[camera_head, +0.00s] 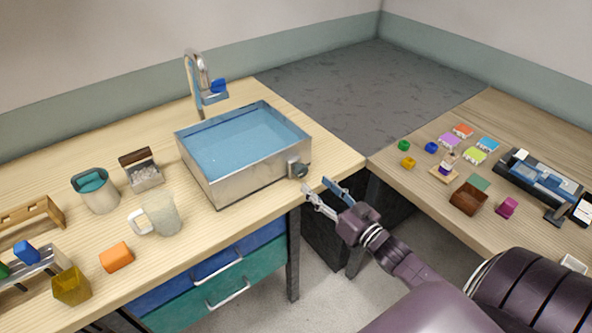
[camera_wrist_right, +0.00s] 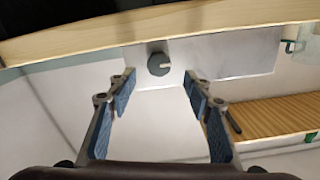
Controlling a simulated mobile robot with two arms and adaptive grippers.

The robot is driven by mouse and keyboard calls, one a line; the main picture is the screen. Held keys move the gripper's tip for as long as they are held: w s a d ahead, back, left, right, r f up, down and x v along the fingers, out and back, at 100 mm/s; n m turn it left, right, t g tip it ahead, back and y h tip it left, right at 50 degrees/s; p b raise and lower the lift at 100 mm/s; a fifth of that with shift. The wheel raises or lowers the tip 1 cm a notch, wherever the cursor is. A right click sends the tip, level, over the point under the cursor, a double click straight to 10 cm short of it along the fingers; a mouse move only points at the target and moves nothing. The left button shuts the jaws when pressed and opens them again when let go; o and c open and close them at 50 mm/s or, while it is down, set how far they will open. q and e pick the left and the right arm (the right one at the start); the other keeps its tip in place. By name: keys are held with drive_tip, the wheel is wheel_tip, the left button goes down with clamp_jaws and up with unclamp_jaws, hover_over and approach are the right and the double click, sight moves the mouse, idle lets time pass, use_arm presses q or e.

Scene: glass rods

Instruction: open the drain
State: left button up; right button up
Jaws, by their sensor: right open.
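The metal sink basin (camera_head: 247,182) stands on the wooden counter and holds blue water (camera_head: 245,142). A dark round drain knob (camera_head: 299,171) sits on a small plate on its right side wall. In the right wrist view the knob (camera_wrist_right: 158,65) has a pale slot mark pointing right. My right gripper (camera_head: 317,190) is open and empty, in front of the counter's edge and a little apart from the knob. In the wrist view the knob lies beyond the gap between the fingertips (camera_wrist_right: 159,84). My left gripper is not in view.
A faucet (camera_head: 198,88) with a blue handle rises behind the sink. Small coloured items and a brown box (camera_head: 468,199) sit on the right table. A floor gap separates the tables.

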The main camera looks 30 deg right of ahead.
sight(303, 173)
drive_tip(key=w, duration=0.5)
drive_tip(key=shift+w+a, duration=0.1)
drive_tip(key=shift+a, duration=0.05)
drive_tip(key=shift+w+p, duration=0.35)
drive_tip(key=shift+w, duration=0.25)
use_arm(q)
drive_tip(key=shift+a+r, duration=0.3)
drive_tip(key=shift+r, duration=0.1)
use_arm(e)
drive_tip(key=shift+f, duration=0.1)
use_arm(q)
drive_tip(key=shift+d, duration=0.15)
use_arm(e)
drive_tip(key=shift+c, duration=0.2)
drive_tip(key=c, duration=1.1)
